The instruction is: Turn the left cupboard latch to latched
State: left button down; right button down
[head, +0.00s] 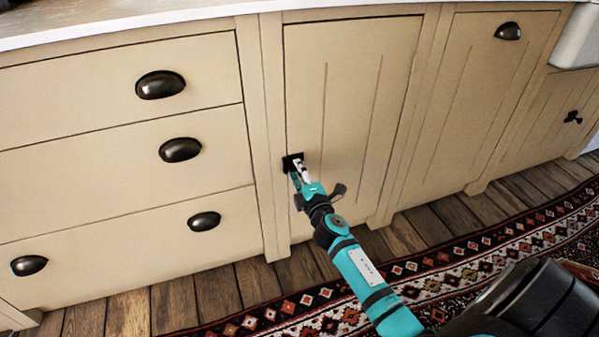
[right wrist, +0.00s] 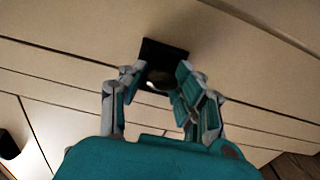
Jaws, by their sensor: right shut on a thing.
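The left cupboard latch (head: 291,159) is a small dark fitting on the left edge of a cream cupboard door (head: 345,110) in the head view. My right gripper (head: 298,170) reaches up to it from the lower right and covers most of it. In the right wrist view the latch's dark square plate (right wrist: 163,54) shows above the fingers. My right gripper (right wrist: 160,86) is shut on the latch knob (right wrist: 158,77), which is partly hidden between the fingers. The knob's turn angle cannot be made out. My left gripper is not in view.
Drawers with dark cup handles (head: 160,85) are to the left. Another cupboard door (head: 470,95) is to the right, and a further dark latch (head: 572,117) is at the far right. A patterned rug (head: 500,250) lies on the wooden floor (head: 130,310).

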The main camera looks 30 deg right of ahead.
jog(key=c, duration=0.9)
grip_release()
jog(key=v, duration=1.2)
jog(key=shift+f, duration=0.1)
